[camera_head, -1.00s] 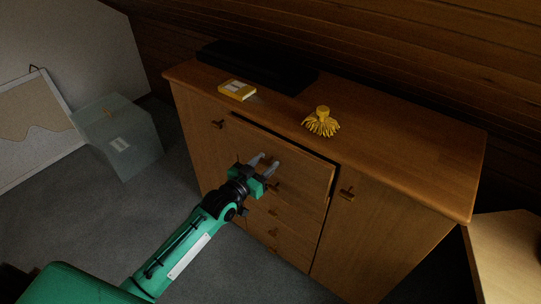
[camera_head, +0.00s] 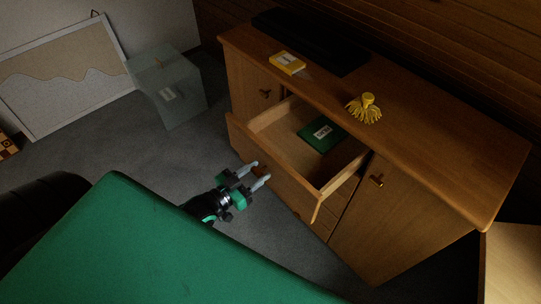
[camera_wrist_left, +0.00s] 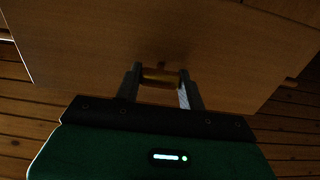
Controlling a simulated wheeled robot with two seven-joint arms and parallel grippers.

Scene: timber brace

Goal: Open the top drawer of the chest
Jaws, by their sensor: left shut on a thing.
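The wooden chest (camera_head: 400,165) stands against the timber wall. Its top drawer (camera_head: 274,173) is pulled well out, and a green item with a white label (camera_head: 322,134) lies inside. My left gripper (camera_head: 263,173) is at the drawer front. In the left wrist view its fingers (camera_wrist_left: 160,82) are on either side of the brass-coloured handle (camera_wrist_left: 160,76), shut on it, with the drawer front (camera_wrist_left: 200,40) just beyond. My right gripper is not in view.
A translucent box (camera_head: 168,88) stands on the carpet at left, near a leaning framed board (camera_head: 65,80). A light table (camera_head: 508,265) is at right.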

